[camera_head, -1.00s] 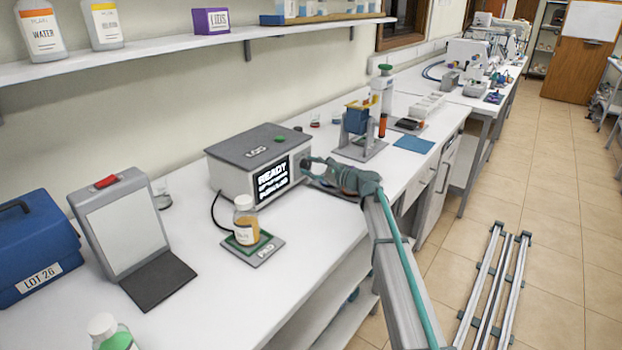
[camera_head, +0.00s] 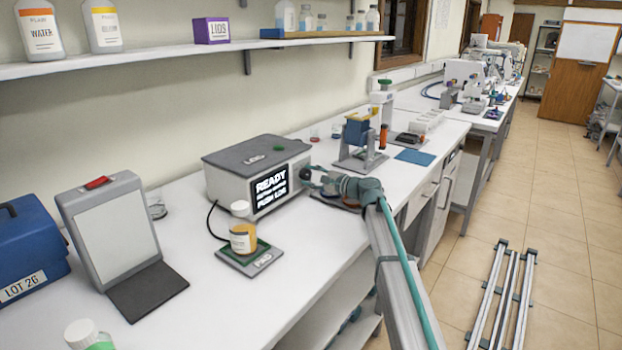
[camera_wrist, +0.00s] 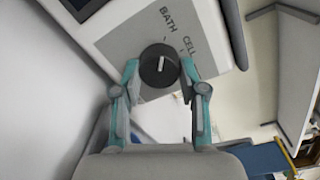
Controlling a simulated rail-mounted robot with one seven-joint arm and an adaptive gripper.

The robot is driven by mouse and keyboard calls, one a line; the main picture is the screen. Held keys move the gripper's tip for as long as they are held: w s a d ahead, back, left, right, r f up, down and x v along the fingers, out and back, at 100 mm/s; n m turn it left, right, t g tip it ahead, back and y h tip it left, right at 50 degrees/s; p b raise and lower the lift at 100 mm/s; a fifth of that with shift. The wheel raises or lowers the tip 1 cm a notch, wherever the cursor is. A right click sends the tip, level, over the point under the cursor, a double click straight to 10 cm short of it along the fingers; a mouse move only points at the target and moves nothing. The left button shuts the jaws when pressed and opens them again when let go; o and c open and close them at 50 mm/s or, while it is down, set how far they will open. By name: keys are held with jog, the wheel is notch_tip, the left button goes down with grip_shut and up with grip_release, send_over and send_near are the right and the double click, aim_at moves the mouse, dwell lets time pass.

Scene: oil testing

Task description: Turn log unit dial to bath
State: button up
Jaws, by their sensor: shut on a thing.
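The log unit (camera_head: 225,180) is a grey box with a dark top on the bench. My gripper (camera_wrist: 160,72) is shut on the dial, one finger on each side. In the head view my gripper (camera_head: 318,178) is at the unit's right end.
An amber bottle (camera_head: 242,232) stands on a small pad (camera_head: 252,262) in front of the unit. A tilted panel stand (camera_head: 115,225) and a blue case (camera_head: 25,250) are at left. A blue-topped stand (camera_head: 358,135) and a blue mat (camera_head: 414,157) lie beyond my gripper.

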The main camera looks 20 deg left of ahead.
jog(key=o, duration=1.1)
jog(key=shift+o, duration=0.2)
jog(key=shift+d, duration=0.1)
jog(key=v, duration=1.1)
jog(key=shift+s+d+r, duration=0.1)
jog(key=shift+s+d, duration=0.05)
jog(key=shift+d, duration=0.25)
